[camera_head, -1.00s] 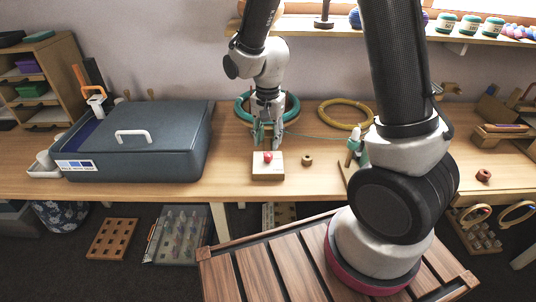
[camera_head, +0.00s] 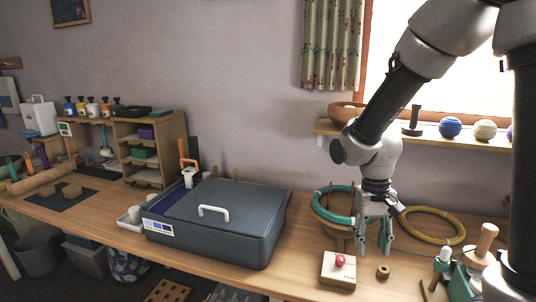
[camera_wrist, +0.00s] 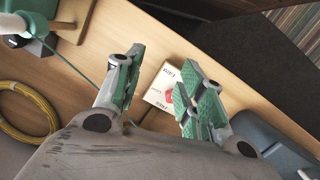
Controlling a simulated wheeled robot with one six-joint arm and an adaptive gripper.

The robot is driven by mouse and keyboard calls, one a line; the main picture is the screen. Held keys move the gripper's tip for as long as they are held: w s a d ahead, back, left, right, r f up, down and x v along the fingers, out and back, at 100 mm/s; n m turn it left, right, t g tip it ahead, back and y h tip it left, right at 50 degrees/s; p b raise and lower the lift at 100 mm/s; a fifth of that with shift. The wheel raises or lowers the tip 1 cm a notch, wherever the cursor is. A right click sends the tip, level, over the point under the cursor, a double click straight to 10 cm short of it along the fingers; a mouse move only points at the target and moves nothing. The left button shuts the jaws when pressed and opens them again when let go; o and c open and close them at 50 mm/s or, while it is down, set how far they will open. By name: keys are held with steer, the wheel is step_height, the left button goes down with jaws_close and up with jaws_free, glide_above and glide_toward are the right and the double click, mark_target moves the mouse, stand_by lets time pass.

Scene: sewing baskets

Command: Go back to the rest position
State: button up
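My gripper (camera_head: 374,236) hangs over the wooden table (camera_head: 305,262), fingers pointing down. Its green-padded fingers stand apart with nothing between them, as the wrist view (camera_wrist: 160,88) also shows. Below it, a small pale box with a red knob (camera_head: 338,271) sits on the table; in the wrist view the box (camera_wrist: 160,97) shows between and beyond the fingers, partly hidden by one of them. A teal hoop or coil (camera_head: 333,214) lies behind my gripper.
A large grey-blue lidded case (camera_head: 221,219) stands left of my gripper. A yellow coil (camera_head: 431,226) and a small brown ring (camera_head: 383,272) lie to the right. A wooden shelf unit (camera_head: 150,150) stands farther left. A window shelf (camera_head: 440,135) runs behind my arm.

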steer(key=s+d+r+t, duration=0.3)
steer(key=s+d+r, duration=0.2)
steer(key=r, duration=0.4)
steer(key=s+d+r+t, duration=0.3)
steer(key=s+d+r, duration=0.2)
steer(key=r, duration=0.3)
steer(key=shift+s+d+r+n+y, duration=0.3)
steer(key=shift+s+d+r, duration=0.05)
steer(key=shift+s, duration=0.45)
